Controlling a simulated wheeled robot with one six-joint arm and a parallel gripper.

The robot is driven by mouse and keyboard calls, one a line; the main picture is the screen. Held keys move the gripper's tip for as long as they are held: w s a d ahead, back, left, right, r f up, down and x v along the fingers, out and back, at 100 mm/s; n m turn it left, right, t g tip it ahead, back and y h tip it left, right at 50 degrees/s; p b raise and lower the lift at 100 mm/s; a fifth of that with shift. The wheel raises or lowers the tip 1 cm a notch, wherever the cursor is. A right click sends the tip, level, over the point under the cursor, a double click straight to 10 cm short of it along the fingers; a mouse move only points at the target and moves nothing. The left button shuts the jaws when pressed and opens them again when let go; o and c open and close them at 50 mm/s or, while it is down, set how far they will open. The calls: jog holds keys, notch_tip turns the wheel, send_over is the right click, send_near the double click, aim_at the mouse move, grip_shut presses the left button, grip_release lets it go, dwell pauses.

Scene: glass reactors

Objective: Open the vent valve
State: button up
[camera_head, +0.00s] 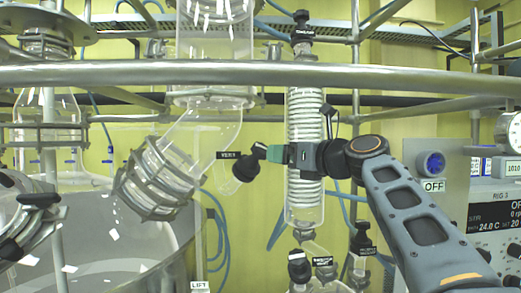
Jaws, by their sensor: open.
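A small black label that seems to read VENT (229,155) sits left of my gripper. Just below and right of it is the vent valve's black knob (247,167), on a glass side port beside the angled glass pipe. My gripper (268,153) reaches in from the right, with green at its front end, and its tip is at or very near the black knob. It is open. I cannot tell whether the fingers touch the knob or surround it, because the parts overlap and are small.
A metal rail (270,74) crosses above my gripper. A glass coil condenser (304,120) stands behind my wrist. A flanged glass elbow (158,178) is to the left. A control panel (494,225) is at the right. Black-capped valves (299,266) stand below.

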aim_at(260, 153)
jog(key=p+x, duration=0.2)
jog(key=x, duration=0.7)
jog(key=c, duration=0.9)
